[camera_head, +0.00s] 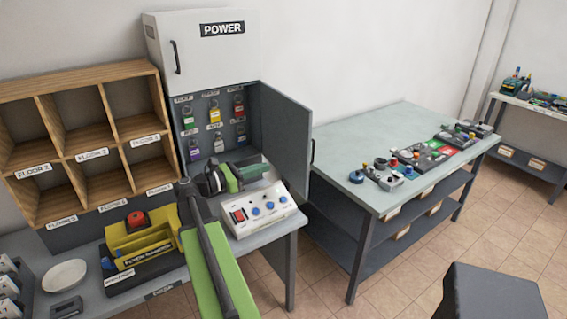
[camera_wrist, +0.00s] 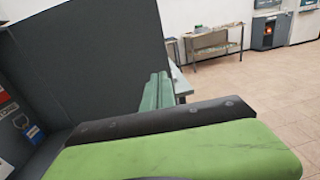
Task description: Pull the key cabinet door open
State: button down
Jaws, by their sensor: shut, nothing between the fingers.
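The key cabinet (camera_head: 196,99) stands on the desk below a white POWER box, with several tagged keys hanging inside. Its grey door (camera_head: 284,128) is swung wide open to the right, and a dark handle (camera_head: 312,153) shows at its free edge. The door's inner face (camera_wrist: 95,75) fills the upper left of the wrist view. My green and black gripper (camera_head: 262,170) is in front of the lower cabinet opening, on the inner side of the door. It is shut and empty. Whether it touches the door cannot be told.
A white control box (camera_head: 259,209) with a red switch and blue knobs is just below my gripper. A wooden pigeonhole shelf (camera_head: 70,98) and a yellow organizer (camera_head: 140,246) are at left. A workbench (camera_head: 372,136) with devices stands right of the door.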

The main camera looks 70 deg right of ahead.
aim_at(304, 156)
jog(key=x, duration=1.3)
jog(key=shift+s+d, duration=0.1)
jog(key=shift+s, duration=0.05)
